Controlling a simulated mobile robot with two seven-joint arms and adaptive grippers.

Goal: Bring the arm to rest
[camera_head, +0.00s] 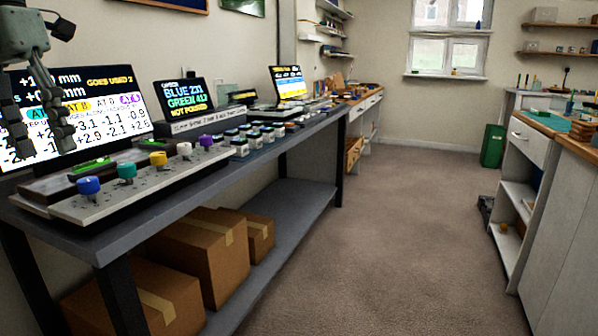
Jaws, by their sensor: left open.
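My left gripper (38,140) hangs in the upper left corner of the head view, in front of a large display screen (112,88). Its fingers point down and are apart, with nothing seen between them. My right gripper is not in view.
More screens (184,92) and several small jars (240,146) line the bench. Cardboard boxes (205,262) sit on and near its lower shelf. The carpeted floor (400,240) is open in the middle. White cabinets (540,190) stand at the right, a green bin (493,145) at the back.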

